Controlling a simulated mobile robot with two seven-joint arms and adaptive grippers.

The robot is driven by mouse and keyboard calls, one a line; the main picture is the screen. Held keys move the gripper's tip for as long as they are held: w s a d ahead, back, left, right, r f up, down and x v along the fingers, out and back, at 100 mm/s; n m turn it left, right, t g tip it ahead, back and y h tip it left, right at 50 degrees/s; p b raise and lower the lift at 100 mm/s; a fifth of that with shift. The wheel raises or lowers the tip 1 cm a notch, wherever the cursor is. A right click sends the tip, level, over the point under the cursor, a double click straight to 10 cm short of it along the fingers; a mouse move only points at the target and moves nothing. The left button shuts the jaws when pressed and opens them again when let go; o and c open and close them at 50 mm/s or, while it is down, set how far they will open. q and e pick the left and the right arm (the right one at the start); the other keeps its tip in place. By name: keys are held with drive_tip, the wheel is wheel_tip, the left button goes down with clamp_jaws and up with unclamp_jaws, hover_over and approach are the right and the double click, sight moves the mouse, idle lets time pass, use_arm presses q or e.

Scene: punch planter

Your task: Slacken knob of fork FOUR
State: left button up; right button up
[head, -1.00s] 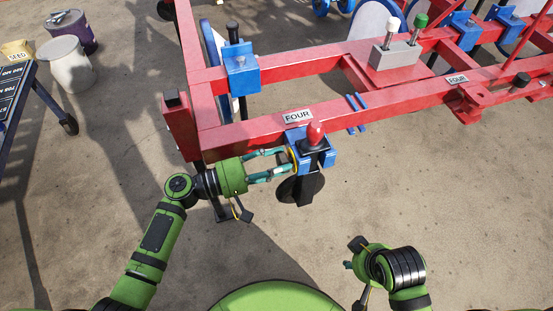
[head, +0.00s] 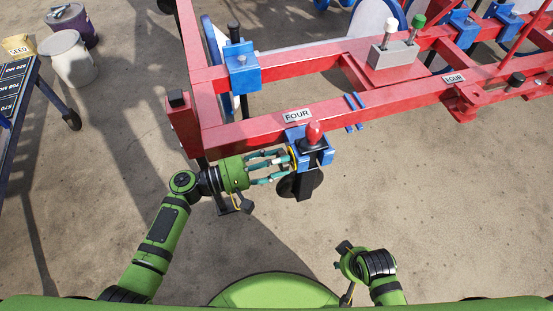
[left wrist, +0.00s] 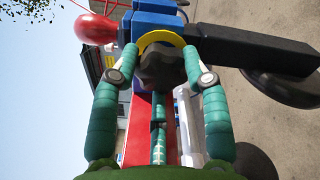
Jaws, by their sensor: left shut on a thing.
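The fork under the FOUR label (head: 297,115) is a blue clamp (head: 325,154) on the red beam, with a red-topped handle (head: 313,132) and a dark shank and disc (head: 314,181) below. My left gripper (head: 287,167) reaches it from the left. In the left wrist view the dark lobed knob (left wrist: 161,69) sits between the fingers, in front of a yellow ring (left wrist: 160,37). The left gripper is shut on this knob. In the head view the fingers largely hide the knob. My right gripper (head: 345,254) hangs low, away from the frame; its fingers are unclear.
The red frame (head: 230,133) crosses the upper scene, with another blue clamp (head: 242,72) and a grey block with white and green levers (head: 395,54). A table (head: 16,100), a white bucket (head: 72,64) and a purple can stand at left. The ground at lower right is clear.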

use_arm(q)
drive_tip(key=shift+s+d+g, duration=0.2)
drive_tip(key=shift+s+g, duration=0.1)
drive_tip(key=shift+s, duration=0.05)
drive_tip(key=o, duration=1.1)
drive_tip(key=shift+o, duration=0.2)
drive_tip(key=shift+r, duration=0.1)
use_arm(e)
drive_tip(key=shift+s, duration=0.1)
use_arm(q)
drive_tip(key=shift+a, duration=0.15)
use_arm(e)
drive_tip(key=shift+r, duration=0.1)
use_arm(q)
drive_tip(key=v, duration=1.2)
drive_tip(key=shift+s, duration=0.1)
use_arm(e)
drive_tip(key=v, duration=1.2)
